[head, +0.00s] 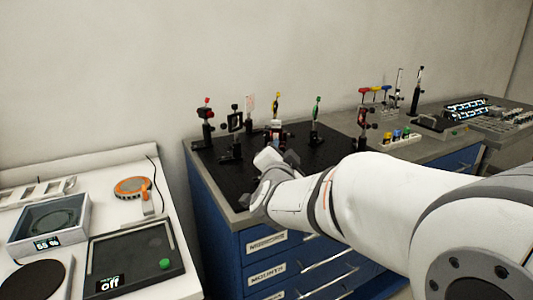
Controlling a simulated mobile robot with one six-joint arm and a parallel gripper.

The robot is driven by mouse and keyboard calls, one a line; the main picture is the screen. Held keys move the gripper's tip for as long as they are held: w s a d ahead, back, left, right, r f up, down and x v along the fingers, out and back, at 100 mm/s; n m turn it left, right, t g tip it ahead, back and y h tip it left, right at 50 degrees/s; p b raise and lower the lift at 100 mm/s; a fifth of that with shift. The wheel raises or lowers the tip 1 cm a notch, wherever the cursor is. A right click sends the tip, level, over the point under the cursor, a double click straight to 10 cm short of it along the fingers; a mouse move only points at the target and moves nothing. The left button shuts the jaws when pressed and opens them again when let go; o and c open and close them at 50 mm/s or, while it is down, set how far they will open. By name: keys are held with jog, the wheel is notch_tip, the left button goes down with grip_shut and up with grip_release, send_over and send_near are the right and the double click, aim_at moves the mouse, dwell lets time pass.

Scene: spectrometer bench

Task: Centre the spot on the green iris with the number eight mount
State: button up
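The green iris (317,106) stands upright on a post at the back right of the black optical breadboard (215,178). A yellow-topped iris (277,103) stands to its left. Mounts stand on the board, among them a red-and-black one (207,118), a square black one (236,122) and another red-and-black one (362,123). Another mount (275,128) sits just beyond my gripper. Its number, and the number eight on any mount, are too small to read. No light spot can be made out. My gripper (278,157) is low over the board's front; its fingertips are unclear, and contact cannot be told.
Hex drivers with coloured handles (375,91) stand at the back right, near small coloured pieces in a light tray (397,138). Blue drawers (265,270) are below the bench. A white side bench (85,180) at left holds instruments. My arm hides the bench's right front.

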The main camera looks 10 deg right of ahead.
jog(key=shift+w+d, duration=0.15)
jog(key=shift+w, duration=0.3)
jog(key=shift+c, duration=0.4)
grip_shut()
